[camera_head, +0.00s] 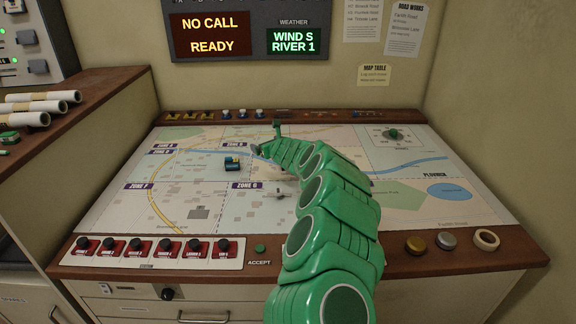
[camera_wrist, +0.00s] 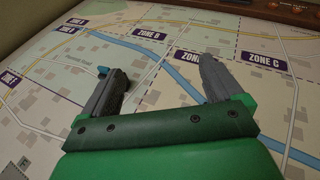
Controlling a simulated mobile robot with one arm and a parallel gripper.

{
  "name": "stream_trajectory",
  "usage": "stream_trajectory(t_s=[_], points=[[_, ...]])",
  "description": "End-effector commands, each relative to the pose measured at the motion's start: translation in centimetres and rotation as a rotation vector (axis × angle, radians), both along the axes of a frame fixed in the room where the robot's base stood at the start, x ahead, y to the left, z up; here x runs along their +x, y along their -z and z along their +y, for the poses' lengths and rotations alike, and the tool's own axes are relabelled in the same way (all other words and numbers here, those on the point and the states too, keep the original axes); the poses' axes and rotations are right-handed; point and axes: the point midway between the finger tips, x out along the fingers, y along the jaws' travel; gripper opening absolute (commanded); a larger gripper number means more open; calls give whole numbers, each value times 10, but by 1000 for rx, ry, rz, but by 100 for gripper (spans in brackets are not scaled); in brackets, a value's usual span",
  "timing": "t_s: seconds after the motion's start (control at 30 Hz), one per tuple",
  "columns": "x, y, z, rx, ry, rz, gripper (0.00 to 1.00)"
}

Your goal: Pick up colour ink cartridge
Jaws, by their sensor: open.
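A small dark block with blue and yellow parts, which looks like the colour ink cartridge (camera_head: 232,163), lies on the map table left of my arm's end in the head view. A bit of blue in the wrist view (camera_wrist: 102,70), mostly hidden behind my left finger, may be the same block. My gripper (camera_wrist: 163,66) is open and empty above the map, its two grey fingers apart around the river and Zone B area.
The map table (camera_head: 130,214) is mostly flat and clear. Red-based knobs (camera_head: 153,248) line the front edge; a tape roll (camera_head: 486,239) and two round knobs sit front right. A green knob (camera_head: 393,134) stands back right.

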Motion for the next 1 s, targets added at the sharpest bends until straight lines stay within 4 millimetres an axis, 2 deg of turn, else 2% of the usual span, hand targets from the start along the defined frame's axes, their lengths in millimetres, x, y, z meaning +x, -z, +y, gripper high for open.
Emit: stream_trajectory(t_s=[0.03,0.1,0.2,0.37,0.67,1.0], points=[[6,18,-14,7,51,23,94],[11,36,-32,21,116,49,94],[16,57,-58,43,201,77,94],[20,79,-88,62,299,104,94],[22,87,-88,67,326,109,94],[39,93,-86,65,325,106,94]])
